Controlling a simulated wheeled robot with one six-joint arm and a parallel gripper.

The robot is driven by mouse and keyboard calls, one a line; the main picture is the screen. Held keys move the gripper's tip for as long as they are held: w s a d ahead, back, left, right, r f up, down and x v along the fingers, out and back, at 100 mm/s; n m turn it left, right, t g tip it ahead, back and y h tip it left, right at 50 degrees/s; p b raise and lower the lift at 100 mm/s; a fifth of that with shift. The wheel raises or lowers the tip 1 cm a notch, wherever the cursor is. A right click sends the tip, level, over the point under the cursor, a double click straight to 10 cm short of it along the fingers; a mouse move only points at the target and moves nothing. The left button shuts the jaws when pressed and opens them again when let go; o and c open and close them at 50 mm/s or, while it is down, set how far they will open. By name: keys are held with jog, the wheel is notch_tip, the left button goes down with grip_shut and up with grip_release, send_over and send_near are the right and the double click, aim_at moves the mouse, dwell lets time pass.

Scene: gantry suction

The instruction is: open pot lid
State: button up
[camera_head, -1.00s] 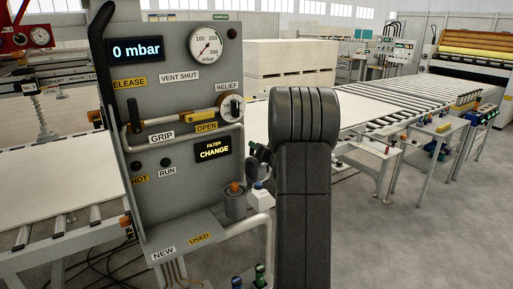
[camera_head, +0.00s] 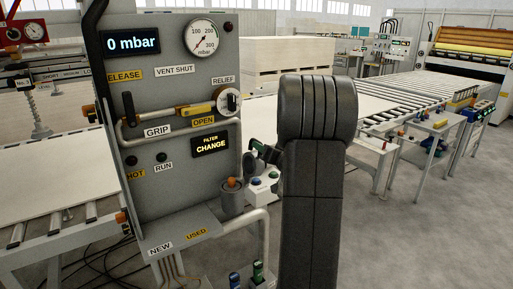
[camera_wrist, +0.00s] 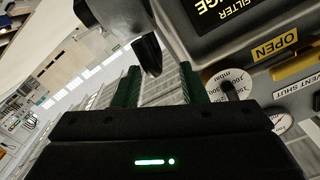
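A grey cylindrical pot (camera_head: 232,201) stands at the lower right of the control panel, on its ledge. Its lid carries an orange knob (camera_head: 233,183) and appears seated on the pot. My gripper (camera_head: 258,152) is above and slightly right of the pot, partly hidden behind my dark arm. In the wrist view, the two green fingers of my gripper (camera_wrist: 160,68) are spread apart with nothing visibly held. A dark tapered part (camera_wrist: 148,54) shows between and beyond the fingers; I cannot tell what it is. I cannot make out the orange knob in the wrist view.
Labels NEW and USED mark the ledge (camera_head: 180,232). A pipe (camera_head: 258,222) curves below the pot. A white button box (camera_head: 263,184) shows behind.

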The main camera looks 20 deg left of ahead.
jog(key=b+v, duration=0.1)
jog(key=v, duration=0.7)
jog(key=shift+d+f, duration=0.1)
